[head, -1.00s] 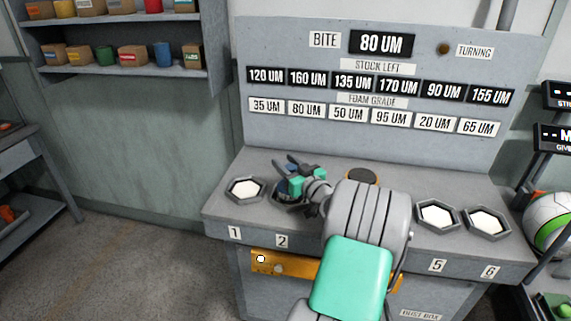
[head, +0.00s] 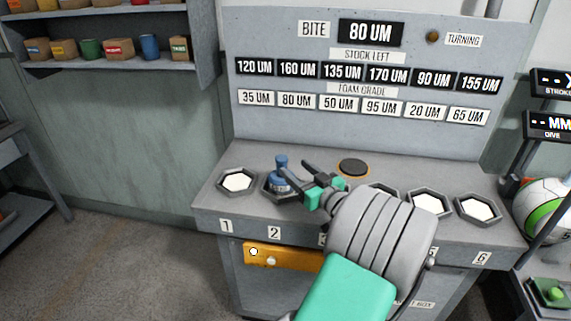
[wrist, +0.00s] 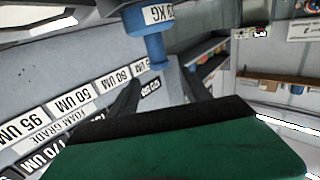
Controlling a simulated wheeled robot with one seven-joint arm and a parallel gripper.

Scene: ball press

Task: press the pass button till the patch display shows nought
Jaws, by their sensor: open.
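My gripper (head: 318,176) is open and empty above the bench, just right of a blue weight. The blue weight (head: 279,178) stands upright in hexagonal recess 2. It also shows in the wrist view (wrist: 148,45), with a white label ending in KG, beyond my finger tips. No button labelled pass and no display labelled patch can be read. A green button (head: 556,293) sits on a box at the lower right, with no legible label. The bite display (head: 371,33) reads 80 UM.
The bench (head: 212,203) has other hexagonal recesses with white pads, partly hidden by my arm. A black disc (head: 353,167) lies behind my gripper. Dark displays (head: 549,126) and a white-green ball (head: 543,208) stand at right.

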